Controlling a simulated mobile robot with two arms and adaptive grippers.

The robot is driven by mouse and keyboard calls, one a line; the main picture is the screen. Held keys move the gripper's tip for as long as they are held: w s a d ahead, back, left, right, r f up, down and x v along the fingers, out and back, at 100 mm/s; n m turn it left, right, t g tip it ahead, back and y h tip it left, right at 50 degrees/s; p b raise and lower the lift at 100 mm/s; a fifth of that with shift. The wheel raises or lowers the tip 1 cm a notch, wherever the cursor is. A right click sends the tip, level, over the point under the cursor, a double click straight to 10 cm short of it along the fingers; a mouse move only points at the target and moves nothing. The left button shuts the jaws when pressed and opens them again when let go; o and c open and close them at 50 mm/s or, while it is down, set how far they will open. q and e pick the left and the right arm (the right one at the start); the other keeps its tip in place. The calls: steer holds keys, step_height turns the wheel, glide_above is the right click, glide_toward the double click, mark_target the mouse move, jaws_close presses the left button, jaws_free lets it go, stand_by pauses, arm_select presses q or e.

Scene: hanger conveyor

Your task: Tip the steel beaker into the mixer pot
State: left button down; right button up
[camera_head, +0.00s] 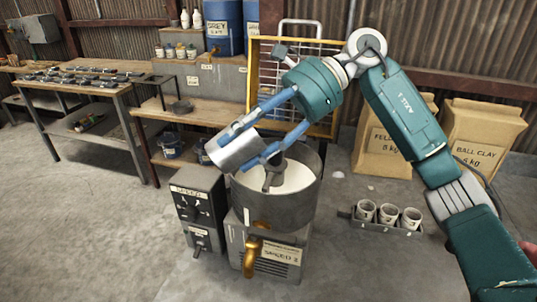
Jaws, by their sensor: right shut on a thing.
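The steel beaker (229,155) is a shiny grey cylinder, held up at the left rim of the mixer pot. It is tilted well over, nearly on its side. I cannot make out its mouth or contents. My right gripper (243,148) is shut on it, with a long blue finger on each side. The mixer pot (270,208) is a wide, dark grey open vessel with pale material inside and a dark stirrer in the middle. The gripper's fingers reach across above the pot from the upper right. I cannot tell whether beaker and rim touch. My left gripper is out of view.
The pot stands on a grey base (238,243) with a brass spout (252,256). A dark control box (198,207) stands to its left. A yellow-framed rack (253,75) is behind. A tray with cups (388,216) and clay bags (478,140) are at right. The floor at left is clear.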

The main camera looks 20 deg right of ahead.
steer(key=shift+a+r+h+p, duration=0.1)
steer(key=shift+r+h+p, duration=0.3)
steer(key=shift+h+p, duration=0.9)
steer(key=shift+r+h+p, duration=0.35)
steer(key=shift+h+p, duration=0.25)
steer(key=shift+p, duration=1.35)
steer(key=shift+f+h+p, duration=0.15)
steer(key=shift+h+p, duration=0.35)
steer(key=shift+f, duration=0.15)
